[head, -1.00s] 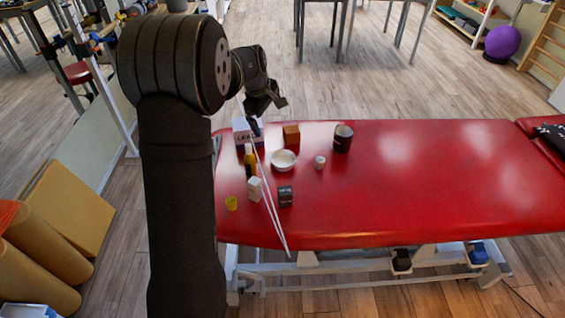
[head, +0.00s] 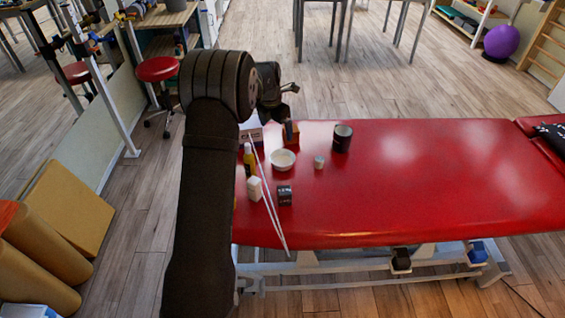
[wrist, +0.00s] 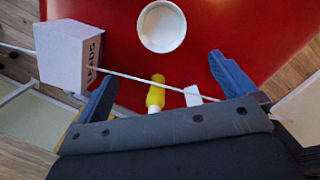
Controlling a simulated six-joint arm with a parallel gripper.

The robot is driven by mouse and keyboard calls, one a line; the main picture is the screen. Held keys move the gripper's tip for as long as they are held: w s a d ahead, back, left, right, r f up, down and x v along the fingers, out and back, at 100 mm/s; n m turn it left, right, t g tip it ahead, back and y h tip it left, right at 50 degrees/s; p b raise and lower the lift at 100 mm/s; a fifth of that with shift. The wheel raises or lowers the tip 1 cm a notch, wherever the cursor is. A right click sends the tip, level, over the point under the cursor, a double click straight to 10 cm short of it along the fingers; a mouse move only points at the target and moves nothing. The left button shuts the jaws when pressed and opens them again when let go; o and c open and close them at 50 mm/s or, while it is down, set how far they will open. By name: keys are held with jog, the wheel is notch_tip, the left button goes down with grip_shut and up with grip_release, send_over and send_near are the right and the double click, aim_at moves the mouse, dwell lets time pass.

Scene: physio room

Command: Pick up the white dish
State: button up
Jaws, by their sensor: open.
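The white dish (head: 283,159) is a round, shallow bowl, upright on the red treatment table among small items. In the wrist view the dish (wrist: 162,27) lies at the top centre, beyond my fingertips and apart from them. My gripper (head: 289,107) is above the table's far left part, up and behind the dish in the head view. In the wrist view my gripper (wrist: 160,78) has its two blue fingers spread wide, with nothing held between them.
A white lettered box (wrist: 72,55), a yellow bottle (head: 249,160), a white box (head: 254,189), a dark box (head: 284,195), an orange box (head: 292,138), a black mug (head: 342,138) and a small jar (head: 319,162) surround the dish. A white cord (head: 269,200) crosses nearby.

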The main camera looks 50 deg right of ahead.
send_near(283, 162)
jog(key=shift+w+a+f, duration=0.1)
jog(key=shift+w+f, duration=0.05)
jog(key=shift+f, duration=0.2)
jog(key=shift+s+d+f, duration=0.1)
jog(key=shift+d+f, duration=0.1)
jog(key=shift+f, duration=0.65)
jog(key=shift+s+d+f, duration=0.1)
jog(key=shift+d+f, duration=0.1)
jog(key=shift+f, duration=0.7)
jog(key=shift+d+f, duration=0.2)
jog(key=shift+f, duration=0.65)
jog(key=c, duration=0.8)
